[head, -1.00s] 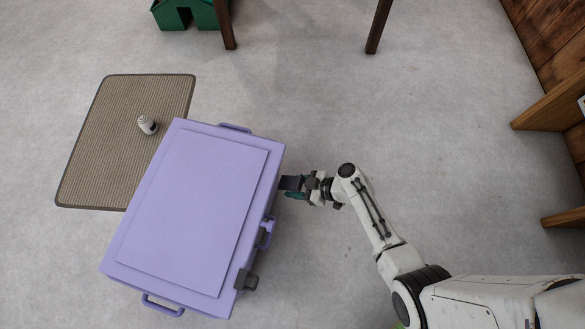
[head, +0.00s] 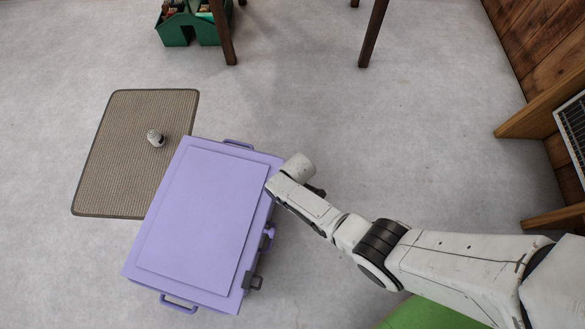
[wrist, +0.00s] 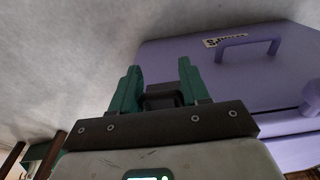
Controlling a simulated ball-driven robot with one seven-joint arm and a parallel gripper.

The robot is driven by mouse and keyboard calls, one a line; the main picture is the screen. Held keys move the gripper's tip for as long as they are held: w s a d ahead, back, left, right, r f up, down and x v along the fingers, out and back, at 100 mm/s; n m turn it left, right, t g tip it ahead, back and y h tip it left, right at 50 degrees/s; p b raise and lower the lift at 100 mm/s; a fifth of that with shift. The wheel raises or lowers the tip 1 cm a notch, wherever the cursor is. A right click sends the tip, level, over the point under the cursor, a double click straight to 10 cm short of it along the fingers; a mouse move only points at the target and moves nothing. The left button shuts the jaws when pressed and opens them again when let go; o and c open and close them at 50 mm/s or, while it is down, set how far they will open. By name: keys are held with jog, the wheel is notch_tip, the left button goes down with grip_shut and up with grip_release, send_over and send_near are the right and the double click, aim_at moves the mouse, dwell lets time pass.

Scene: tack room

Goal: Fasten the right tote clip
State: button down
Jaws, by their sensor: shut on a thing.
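The purple tote (head: 200,220) stands on the floor with its lid on. A dark clip (head: 252,281) sticks out low on its right-hand side in the head view. In the wrist view, my gripper (wrist: 160,84) has its green fingers closed around a dark clip (wrist: 163,97), which I take to be the right tote clip. The tote's wall (wrist: 225,82) is behind and to the right. In the head view my own arm covers the gripper and this clip. I cannot tell whether the held clip is latched.
A ribbed mat (head: 135,150) with a small white bottle-like object (head: 155,138) lies left of the tote. A green caddy (head: 190,30) and dark wooden legs (head: 372,35) are at the top. A wooden bench or shelf (head: 540,112) is at right. The floor between is clear.

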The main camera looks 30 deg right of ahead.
jog(key=shift+w+a+r+g+h+b, duration=0.3)
jog(key=shift+w+r+g+h, duration=0.1)
jog(key=shift+g+h, duration=0.35)
jog(key=c, duration=0.7)
grip_release()
jog(key=shift+g, duration=0.25)
jog(key=shift+o, duration=0.2)
jog(key=r+p, duration=0.2)
jog(key=r, duration=0.1)
jog(key=r+p, duration=0.2)
jog(key=r, duration=0.2)
jog(key=r+p, duration=0.2)
jog(key=r, duration=0.1)
jog(key=shift+w+a+r, duration=0.35)
